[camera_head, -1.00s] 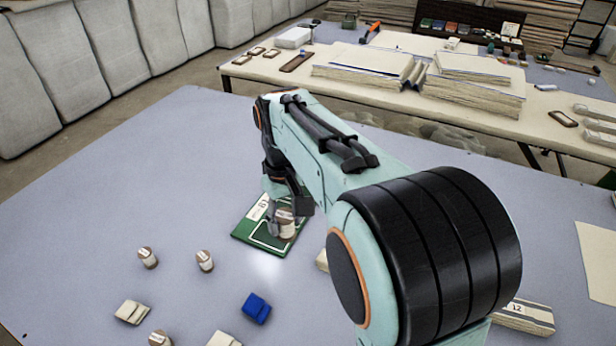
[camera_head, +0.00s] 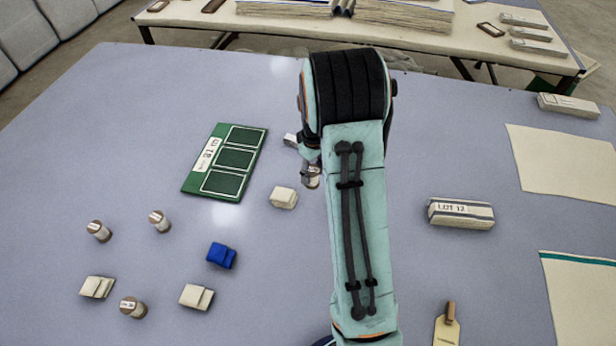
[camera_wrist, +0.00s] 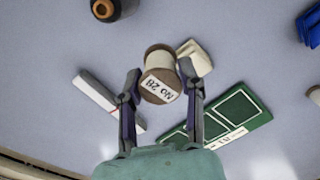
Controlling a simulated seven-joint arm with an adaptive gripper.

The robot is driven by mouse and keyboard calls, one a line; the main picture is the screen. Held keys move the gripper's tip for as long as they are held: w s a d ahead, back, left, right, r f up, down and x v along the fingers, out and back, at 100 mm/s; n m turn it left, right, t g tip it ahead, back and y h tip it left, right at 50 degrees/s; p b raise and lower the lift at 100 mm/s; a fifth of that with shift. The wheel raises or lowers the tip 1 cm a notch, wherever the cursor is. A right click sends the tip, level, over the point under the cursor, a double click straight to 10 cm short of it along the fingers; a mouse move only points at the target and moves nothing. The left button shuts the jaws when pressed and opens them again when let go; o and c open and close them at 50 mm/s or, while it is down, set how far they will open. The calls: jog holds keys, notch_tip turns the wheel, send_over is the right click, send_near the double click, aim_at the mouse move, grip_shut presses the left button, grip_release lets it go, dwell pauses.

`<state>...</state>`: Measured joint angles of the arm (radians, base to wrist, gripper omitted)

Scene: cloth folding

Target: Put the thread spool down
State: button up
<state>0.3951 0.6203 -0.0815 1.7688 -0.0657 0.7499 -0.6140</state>
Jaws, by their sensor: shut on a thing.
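My gripper (camera_head: 311,168) is shut on a thread spool (camera_wrist: 159,78) with cream thread, a brown end and a label reading "No 28". In the wrist view my gripper (camera_wrist: 160,88) has one finger on each side of it. In the head view the held spool (camera_head: 314,182) is partly hidden by my arm, to the right of the green board (camera_head: 190,189). The board's three framed dark squares look empty. The height of the spool above the table is hard to tell.
Three other spools (camera_head: 160,221) stand or lie at the left. A cream folded cloth (camera_head: 284,197) lies close left of my gripper. A blue folded cloth (camera_head: 221,256) and other cream cloths (camera_head: 197,296) lie nearer. A "LOT 12" bundle (camera_head: 461,214) lies right of my arm.

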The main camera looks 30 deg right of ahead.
jog(key=w+f, duration=0.1)
jog(key=f, duration=0.1)
jog(key=w+d+f, duration=0.1)
jog(key=w+f, duration=0.1)
jog(key=w+d+f, duration=0.1)
jog(key=shift+w+f, duration=0.2)
jog(key=shift+f, duration=0.2)
jog(key=shift+w+f, duration=0.1)
jog(key=shift+f, duration=1.5)
jog(key=shift+f, duration=0.1)
jog(key=o, duration=1)
